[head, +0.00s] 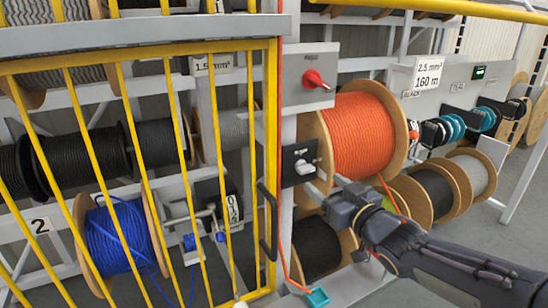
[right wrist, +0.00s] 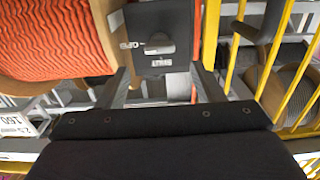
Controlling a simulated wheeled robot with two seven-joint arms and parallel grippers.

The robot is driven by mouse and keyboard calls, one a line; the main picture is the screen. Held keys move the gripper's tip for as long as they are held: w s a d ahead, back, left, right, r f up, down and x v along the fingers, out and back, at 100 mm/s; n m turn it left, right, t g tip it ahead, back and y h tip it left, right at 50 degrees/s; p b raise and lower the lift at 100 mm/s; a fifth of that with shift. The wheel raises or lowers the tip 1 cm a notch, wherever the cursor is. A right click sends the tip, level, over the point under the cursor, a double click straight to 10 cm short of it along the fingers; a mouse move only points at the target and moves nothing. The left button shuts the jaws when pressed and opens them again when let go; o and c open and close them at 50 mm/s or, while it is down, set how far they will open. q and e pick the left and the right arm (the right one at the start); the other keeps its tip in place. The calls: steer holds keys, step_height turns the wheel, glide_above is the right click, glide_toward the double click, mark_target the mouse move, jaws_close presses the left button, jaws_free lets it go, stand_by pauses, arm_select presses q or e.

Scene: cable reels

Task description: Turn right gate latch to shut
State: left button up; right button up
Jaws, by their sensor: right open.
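The gate latch (head: 300,164) is a black plate with a light grey knob, mounted on the grey post right of the yellow gate (head: 271,110). In the right wrist view the latch plate (right wrist: 155,20) carries the words OPEN and SHUT, and its knob (right wrist: 158,44) lies lengthwise along the line to OPEN. My right gripper (head: 322,190) is just below and right of the latch in the head view. In the right wrist view its two fingers (right wrist: 160,82) are spread apart, short of the knob, with nothing between them. My left gripper is out of view.
A grey box with a red rotary switch (head: 316,79) sits above the latch. An orange cable reel (head: 362,135) stands close to the right of it. A black gate handle (head: 267,222) is at lower left. Grey floor (head: 445,270) shows at right.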

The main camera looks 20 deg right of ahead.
mark_target(309, 170)
steer(key=w, duration=0.2)
steer(key=w+p, duration=0.1)
steer(key=w, duration=0.4)
steer(key=shift+w+a, duration=0.2)
steer(key=shift+a, duration=0.05)
